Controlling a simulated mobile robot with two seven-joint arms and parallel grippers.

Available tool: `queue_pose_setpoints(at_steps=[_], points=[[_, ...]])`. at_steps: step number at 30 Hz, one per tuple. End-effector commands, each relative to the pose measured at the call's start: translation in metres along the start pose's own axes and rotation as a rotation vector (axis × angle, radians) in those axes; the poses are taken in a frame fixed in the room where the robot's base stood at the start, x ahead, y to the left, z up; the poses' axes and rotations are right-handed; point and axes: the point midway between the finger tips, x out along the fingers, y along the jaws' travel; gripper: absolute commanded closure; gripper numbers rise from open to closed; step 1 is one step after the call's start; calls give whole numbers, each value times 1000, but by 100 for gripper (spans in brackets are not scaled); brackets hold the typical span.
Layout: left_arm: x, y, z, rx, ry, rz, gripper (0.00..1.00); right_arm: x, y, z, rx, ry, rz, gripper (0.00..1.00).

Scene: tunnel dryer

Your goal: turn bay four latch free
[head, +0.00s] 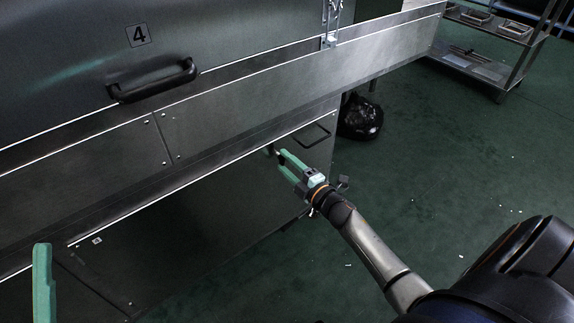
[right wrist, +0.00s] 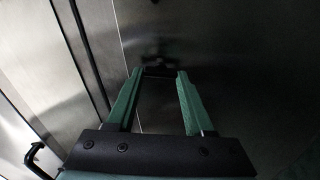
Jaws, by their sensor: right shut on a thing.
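The dark latch (head: 268,150) sits near the top edge of the lower steel panel (head: 215,205), which bears a small white label that looks like a 4. My right gripper (head: 276,156) reaches it from the right, its green fingers shut on it. In the right wrist view the latch (right wrist: 158,71) is a small dark piece between the fingertips, in shadow, lying roughly crosswise. Its exact turn is hard to tell. One green finger of my left gripper (head: 42,284) shows at the lower left, away from the panel; its opening cannot be seen.
A black bag (head: 361,117) lies on the floor; a shelf cart (head: 480,68) stands far right. The floor at right is mostly clear.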

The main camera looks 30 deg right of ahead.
Motion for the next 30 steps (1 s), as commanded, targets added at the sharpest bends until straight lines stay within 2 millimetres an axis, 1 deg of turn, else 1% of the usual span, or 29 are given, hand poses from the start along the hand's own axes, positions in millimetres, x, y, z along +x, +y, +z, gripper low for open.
queue_pose_setpoints(at_steps=[6,12,27,28,30], points=[[-3,3,3,0,-2,3,50,0,-2,1,-113,-2,-1,100],[-4,4,4,1,-2,4,50,0,-1,1,-168,-2,-1,100],[-4,4,4,3,-3,4,50,0,-1,1,-186,-2,-1,100],[-4,4,4,3,-3,4,50,0,-1,1,-186,-2,-1,46],[-4,4,4,3,-3,4,50,0,-1,1,-186,-1,-1,39]])
